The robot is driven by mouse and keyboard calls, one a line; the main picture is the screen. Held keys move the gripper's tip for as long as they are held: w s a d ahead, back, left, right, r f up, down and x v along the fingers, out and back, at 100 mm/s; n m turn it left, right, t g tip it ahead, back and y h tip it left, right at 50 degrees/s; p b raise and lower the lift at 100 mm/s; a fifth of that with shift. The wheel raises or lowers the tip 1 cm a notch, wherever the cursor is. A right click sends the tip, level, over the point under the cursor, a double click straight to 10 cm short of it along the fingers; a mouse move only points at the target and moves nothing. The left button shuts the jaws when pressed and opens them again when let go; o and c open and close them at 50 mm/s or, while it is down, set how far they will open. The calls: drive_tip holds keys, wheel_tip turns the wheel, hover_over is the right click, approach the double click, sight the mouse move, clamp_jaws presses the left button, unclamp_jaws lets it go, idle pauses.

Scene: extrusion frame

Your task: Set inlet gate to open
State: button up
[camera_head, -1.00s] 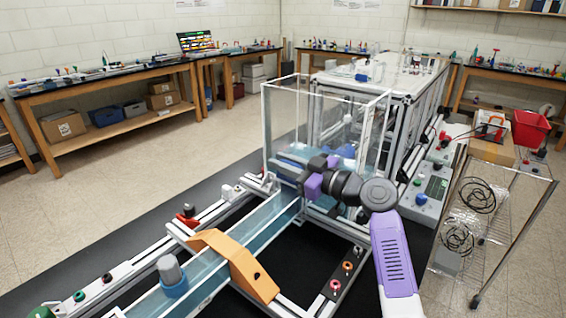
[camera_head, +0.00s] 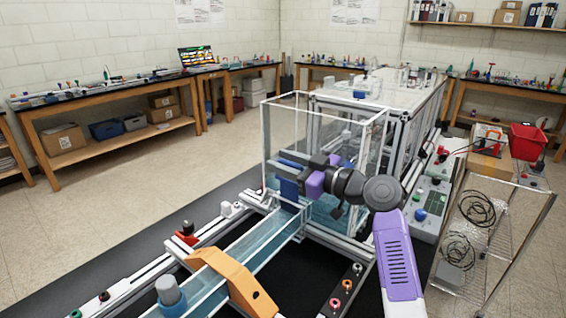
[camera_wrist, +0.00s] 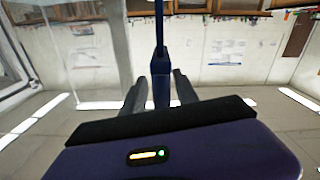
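The inlet gate (camera_head: 288,190) is a dark blue upright plate where the water channel (camera_head: 260,240) meets the clear tank (camera_head: 283,125). It stands raised, with much of its face showing above the channel walls. My gripper (camera_head: 297,170) is at the top of the gate, at the tank's near side. In the wrist view, the gate's narrow blue edge (camera_wrist: 160,80) stands upright between the two dark fingers of my gripper (camera_wrist: 160,93). The fingers look shut on it, though the exact contact is hard to see.
An orange bracket (camera_head: 235,280) spans the channel in front, beside a grey-topped blue cylinder (camera_head: 170,294). Aluminium rails frame the channel. A control box (camera_head: 432,200) and a wire cart (camera_head: 490,220) stand at the right. Open floor (camera_head: 120,200) lies at the left.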

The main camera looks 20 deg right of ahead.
drive_tip(key=b+v, duration=0.1)
drive_tip(key=v, duration=0.6)
drive_tip(key=shift+s+d+b, duration=0.25)
drive_tip(key=shift+s+b, duration=0.1)
drive_tip(key=shift+b, duration=0.05)
